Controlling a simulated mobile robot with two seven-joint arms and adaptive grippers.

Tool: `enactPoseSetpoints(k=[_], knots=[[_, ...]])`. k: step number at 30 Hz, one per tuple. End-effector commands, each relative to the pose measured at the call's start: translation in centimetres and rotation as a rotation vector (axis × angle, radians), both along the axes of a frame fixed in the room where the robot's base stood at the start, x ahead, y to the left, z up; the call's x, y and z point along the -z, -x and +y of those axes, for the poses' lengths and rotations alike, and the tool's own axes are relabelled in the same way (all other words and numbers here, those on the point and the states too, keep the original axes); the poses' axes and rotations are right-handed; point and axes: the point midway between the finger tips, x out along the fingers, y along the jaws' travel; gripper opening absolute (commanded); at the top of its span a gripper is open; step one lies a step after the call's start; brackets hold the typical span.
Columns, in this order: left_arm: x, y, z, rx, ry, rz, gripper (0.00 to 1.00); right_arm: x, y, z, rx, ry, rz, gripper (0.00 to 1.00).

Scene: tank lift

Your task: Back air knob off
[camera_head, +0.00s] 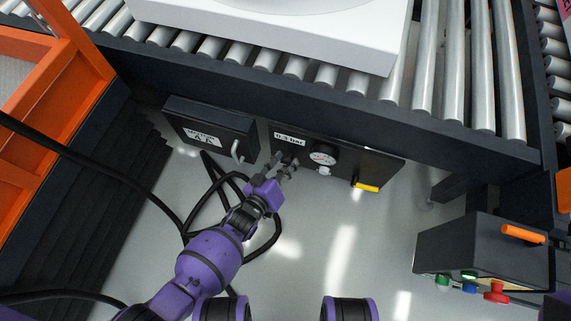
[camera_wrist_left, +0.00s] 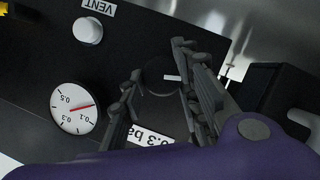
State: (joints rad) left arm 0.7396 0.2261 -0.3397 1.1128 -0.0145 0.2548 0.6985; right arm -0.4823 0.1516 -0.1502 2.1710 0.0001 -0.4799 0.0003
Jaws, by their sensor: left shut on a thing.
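The air panel (camera_head: 389,165) is a dark plate under the roller conveyor, with a label reading 0.3 bar. My left gripper (camera_head: 288,163) is at its left part, below the label. In the left wrist view a dark round knob (camera_wrist_left: 160,77) with a white mark sits between the fingers of my left gripper (camera_wrist_left: 160,80), which are shut on it. The fingers hide part of the knob. The round gauge (camera_head: 322,155) is right of the gripper; its red needle shows in the left wrist view (camera_wrist_left: 75,107). My right gripper is not in view.
A white vent button (camera_wrist_left: 88,31) and a yellow handle (camera_head: 367,187) are on the panel. A dark box (camera_head: 210,130) with a grey handle is left of it. Black hoses (camera_head: 215,190) hang near my arm. A control box (camera_head: 480,255) stands at the right.

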Motion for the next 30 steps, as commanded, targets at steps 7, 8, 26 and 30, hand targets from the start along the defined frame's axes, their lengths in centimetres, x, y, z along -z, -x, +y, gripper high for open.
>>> enactPoseSetpoints(k=[7, 8, 26, 30], knots=[[-0.4, 0.0, -0.7, 0.008, 0.009, -0.008, 0.43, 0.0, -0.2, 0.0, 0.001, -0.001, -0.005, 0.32], [-0.4, 0.0, -0.7, 0.008, 0.009, -0.008, 0.43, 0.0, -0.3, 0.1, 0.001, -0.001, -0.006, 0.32], [-1.2, 2.9, 1.3, 0.005, 0.004, -0.003, 0.43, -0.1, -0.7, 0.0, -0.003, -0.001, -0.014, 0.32], [-2.2, 5.5, 2.8, 0.005, 0.004, -0.002, 0.43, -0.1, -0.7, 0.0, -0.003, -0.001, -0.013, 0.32]])
